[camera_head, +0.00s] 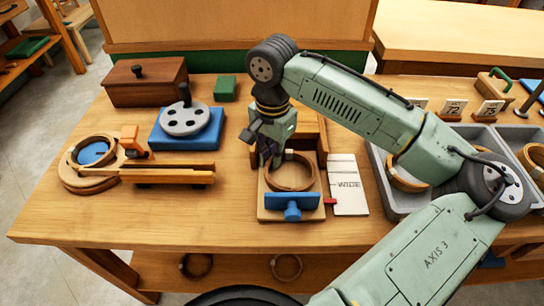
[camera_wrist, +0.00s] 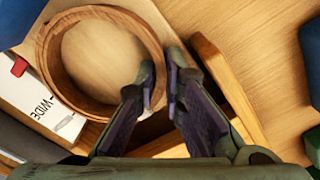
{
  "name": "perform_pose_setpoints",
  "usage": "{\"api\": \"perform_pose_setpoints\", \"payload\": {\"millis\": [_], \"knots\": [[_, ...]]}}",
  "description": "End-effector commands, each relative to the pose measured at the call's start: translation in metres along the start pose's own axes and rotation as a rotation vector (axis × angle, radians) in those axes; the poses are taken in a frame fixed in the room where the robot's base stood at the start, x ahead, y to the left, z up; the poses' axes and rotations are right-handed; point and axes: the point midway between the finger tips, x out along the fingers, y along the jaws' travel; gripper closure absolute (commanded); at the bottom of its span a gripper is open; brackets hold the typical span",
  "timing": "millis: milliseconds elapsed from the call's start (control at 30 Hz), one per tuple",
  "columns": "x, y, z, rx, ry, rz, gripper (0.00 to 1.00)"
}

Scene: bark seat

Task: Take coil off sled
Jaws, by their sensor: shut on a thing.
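The coil (camera_head: 305,176), a light brown wooden ring with a pale clip on its rim, is at the sled (camera_head: 268,213), a wooden base with a blue T-shaped block (camera_head: 291,198) at its front. My gripper (camera_head: 271,158) reaches down at the coil's back left rim. In the wrist view the coil (camera_wrist: 58,78) shows as a large ring, and my two fingers (camera_wrist: 161,82) are on either side of its rim, closed on it. Whether the coil still touches the sled base is hard to tell.
A white card marked WIDE (camera_head: 347,190) lies right of the sled. A grey tray (camera_head: 385,198) with more rings is farther right. A wooden fixture with a ring (camera_head: 90,178) stands left, with a blue block and grey disc (camera_head: 186,120) behind. A brown box (camera_head: 145,88) is at back left.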

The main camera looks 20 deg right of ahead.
Motion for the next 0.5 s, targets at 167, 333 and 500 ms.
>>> {"api": "perform_pose_setpoints", "payload": {"millis": [167,333,500], "knots": [[-0.0001,-0.0037,-0.0067,-0.001,0.0,0.0,1.0],[0.0003,-0.0036,-0.0067,-0.001,0.001,0.0,1.0],[0.0002,-0.0036,-0.0067,-0.001,0.001,0.0,0.8]]}}
